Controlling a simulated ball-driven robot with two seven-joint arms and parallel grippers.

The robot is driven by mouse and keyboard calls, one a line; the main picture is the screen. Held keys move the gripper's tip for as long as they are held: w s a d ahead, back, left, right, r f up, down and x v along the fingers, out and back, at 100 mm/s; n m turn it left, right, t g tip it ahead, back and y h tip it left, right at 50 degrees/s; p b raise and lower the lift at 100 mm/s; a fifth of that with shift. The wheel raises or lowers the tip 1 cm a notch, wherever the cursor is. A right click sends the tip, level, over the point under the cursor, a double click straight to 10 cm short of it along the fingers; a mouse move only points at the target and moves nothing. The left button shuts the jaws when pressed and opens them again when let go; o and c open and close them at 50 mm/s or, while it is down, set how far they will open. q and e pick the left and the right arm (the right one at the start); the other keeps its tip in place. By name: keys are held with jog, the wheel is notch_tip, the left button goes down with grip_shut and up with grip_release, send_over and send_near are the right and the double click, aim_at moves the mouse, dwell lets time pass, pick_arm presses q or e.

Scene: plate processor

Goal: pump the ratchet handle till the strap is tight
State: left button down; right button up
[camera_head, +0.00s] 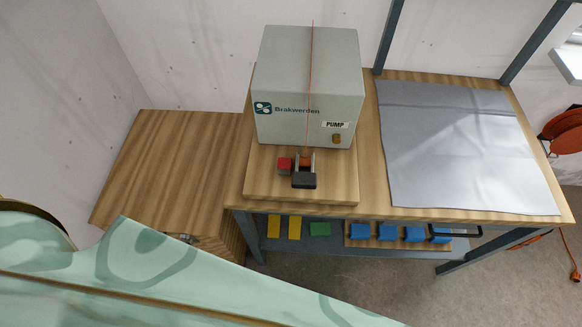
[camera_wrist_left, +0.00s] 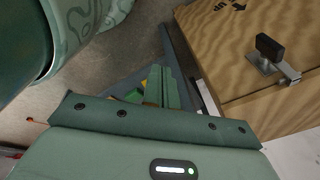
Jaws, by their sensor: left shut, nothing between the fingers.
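The ratchet (camera_head: 304,172) sits on the wooden base in front of a grey box labelled PUMP (camera_head: 290,80). Its dark handle (camera_head: 304,181) points toward the front, and a small red piece (camera_head: 285,164) is at its left. A thin orange strap (camera_head: 309,70) runs up over the box from the ratchet. I cannot tell how tight it is. In the left wrist view my left gripper (camera_wrist_left: 162,72) is shut and empty, with its fingers together. It is away from the ratchet, beside a wooden crate (camera_wrist_left: 240,60). My right gripper is not in view.
The crate has a metal latch with a black grip (camera_wrist_left: 270,48). A grey mat (camera_head: 460,150) covers the right of the workbench. Yellow, green and blue pieces lie on the shelf (camera_head: 335,243) below. My pale green body or arm fills the head view's lower left.

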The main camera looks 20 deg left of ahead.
pick_arm(q)
jog(key=w+a+r+t+y+b, duration=0.1)
jog(key=w+r+t, duration=0.1)
jog(key=w+r, duration=0.5)
jog(key=w+a+r+m+t+y, duration=0.1)
jog(key=w+r, duration=0.2)
jog(key=r, duration=0.8)
jog(key=w+a+r+t+y+b, duration=0.1)
jog(key=w+r+t, duration=0.1)
jog(key=w+r, duration=0.5)
jog(key=w+d+r+m+t+h, duration=0.3)
jog(key=w+d+r+m+h, duration=0.1)
jog(key=w+d+r+h, duration=1.1)
jog(key=s+a+f+g+h, duration=0.1)
jog(key=s+a+g+h, duration=0.2)
jog(key=s+a+g, duration=0.4)
jog(key=a+g, duration=0.1)
jog(key=a, duration=0.2)
jog(key=shift+a+f+h, duration=0.15)
jog(key=shift+a+h, duration=0.25)
jog(key=shift+s, duration=0.1)
